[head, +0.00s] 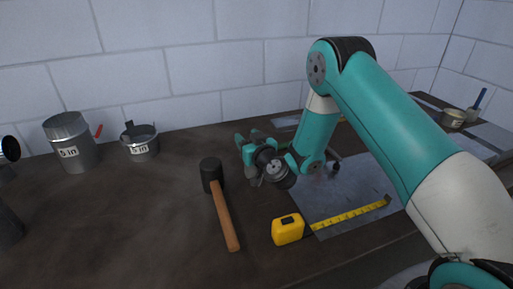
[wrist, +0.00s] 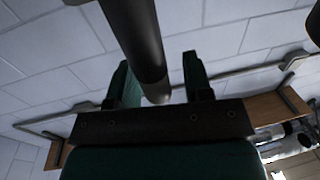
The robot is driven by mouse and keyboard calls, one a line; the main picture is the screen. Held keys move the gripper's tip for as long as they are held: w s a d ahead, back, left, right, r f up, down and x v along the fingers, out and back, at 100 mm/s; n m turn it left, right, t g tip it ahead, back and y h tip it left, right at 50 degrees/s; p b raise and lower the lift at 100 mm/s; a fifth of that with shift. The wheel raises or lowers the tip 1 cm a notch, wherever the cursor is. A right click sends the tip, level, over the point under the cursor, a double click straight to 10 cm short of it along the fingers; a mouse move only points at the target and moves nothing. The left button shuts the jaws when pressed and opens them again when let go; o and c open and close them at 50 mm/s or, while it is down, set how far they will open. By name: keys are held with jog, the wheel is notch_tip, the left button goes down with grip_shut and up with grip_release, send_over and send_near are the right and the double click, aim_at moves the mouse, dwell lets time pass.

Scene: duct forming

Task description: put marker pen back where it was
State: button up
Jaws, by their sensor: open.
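My gripper (head: 247,141) is above the bench, right of the hammer's head. In the wrist view its two teal fingers (wrist: 158,78) stand apart. A dark grey rod (wrist: 138,35) shows there, its end appearing between the fingers; I cannot tell whether it touches them or what it is. I cannot make out the marker pen for certain. A thin red stick (head: 98,131) shows beside the larger can at the left, its lower part hidden; I cannot tell whether it is the marker.
A large metal can (head: 70,150) and a small one (head: 140,148) stand at the back left. A hammer (head: 224,213) and a yellow tape measure (head: 288,229) lie in front. A metal sheet (head: 345,200) lies below my arm. A cup with a blue-handled brush (head: 480,98) is far right.

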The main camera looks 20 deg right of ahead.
jog(key=s+f+b, duration=0.1)
jog(key=b, duration=0.1)
jog(key=shift+d+b, duration=0.15)
jog(key=shift+b, duration=0.15)
jog(key=s+b, duration=0.2)
jog(key=b, duration=0.2)
jog(key=shift+s+d, duration=0.1)
jog(key=shift+d, duration=0.05)
jog(key=s+d+b, duration=0.1)
jog(key=s+b, duration=0.7)
jog(key=b, duration=0.1)
jog(key=shift+s+d+r+b, duration=0.15)
jog(key=shift+s+r+b, duration=0.15)
jog(key=shift+r+b, duration=0.1)
